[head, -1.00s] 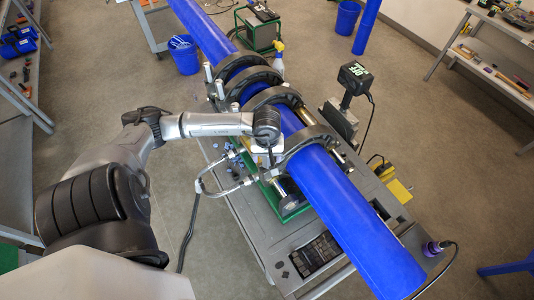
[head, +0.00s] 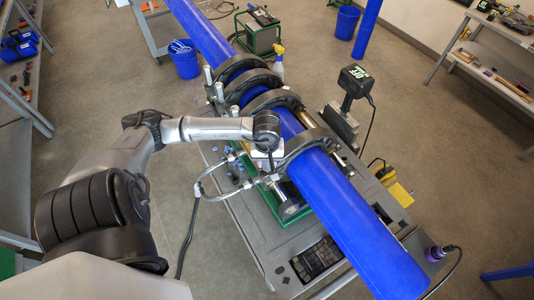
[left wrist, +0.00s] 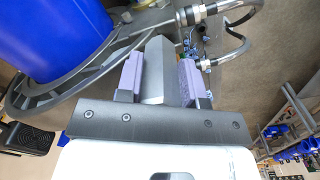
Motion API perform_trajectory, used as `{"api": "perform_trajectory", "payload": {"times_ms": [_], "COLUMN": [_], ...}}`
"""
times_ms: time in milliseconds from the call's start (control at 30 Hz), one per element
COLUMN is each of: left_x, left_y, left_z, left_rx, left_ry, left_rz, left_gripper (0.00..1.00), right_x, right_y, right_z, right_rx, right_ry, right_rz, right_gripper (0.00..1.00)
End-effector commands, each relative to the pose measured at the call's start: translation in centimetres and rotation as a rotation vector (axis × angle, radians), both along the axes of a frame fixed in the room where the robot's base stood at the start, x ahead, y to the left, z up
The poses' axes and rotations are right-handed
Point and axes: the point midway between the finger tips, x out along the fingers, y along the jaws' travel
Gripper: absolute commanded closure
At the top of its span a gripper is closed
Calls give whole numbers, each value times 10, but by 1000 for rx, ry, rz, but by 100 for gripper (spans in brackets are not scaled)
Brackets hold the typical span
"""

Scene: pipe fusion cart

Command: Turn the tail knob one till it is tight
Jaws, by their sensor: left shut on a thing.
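My left gripper (head: 266,158) is beside the near clamp ring (head: 311,141) on the blue pipe (head: 345,215). In the left wrist view, the two purple-padded fingers of this gripper (left wrist: 162,78) are shut around a grey faceted piece, which seems to be the tail knob (left wrist: 154,72). The blue pipe (left wrist: 60,38) and the dark clamp ring (left wrist: 95,68) lie just left of the fingers there. In the head view my wrist hides the knob. How tight the knob is cannot be told. My right gripper is not in view.
Hydraulic hoses (left wrist: 236,40) loop close to the fingers on the right. More clamp rings (head: 272,101) stand farther up the pipe. A control box on a post (head: 355,78) stands right of the pipe. The grey cart (head: 262,226) lies below; the floor at left is open.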

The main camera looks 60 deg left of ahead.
Motion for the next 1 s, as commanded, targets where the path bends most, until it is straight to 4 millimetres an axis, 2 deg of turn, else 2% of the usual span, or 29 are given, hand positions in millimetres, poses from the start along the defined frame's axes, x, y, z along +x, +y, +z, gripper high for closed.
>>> {"api": "perform_trajectory", "payload": {"times_ms": [133, 500, 1000], "left_x": [0, -1, -1], "left_y": [0, 1, 1], "left_z": [-2, -3, 0], "left_rx": [1, 2, 1], "left_ry": [0, 0, 0], "left_rz": [-16, -216, -265], "left_gripper": [89, 89, 89], "right_x": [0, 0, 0], "right_y": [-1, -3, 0], "right_z": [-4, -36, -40], "right_rx": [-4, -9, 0], "right_ry": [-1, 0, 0], "right_rz": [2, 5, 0], "right_gripper": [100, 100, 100]}}
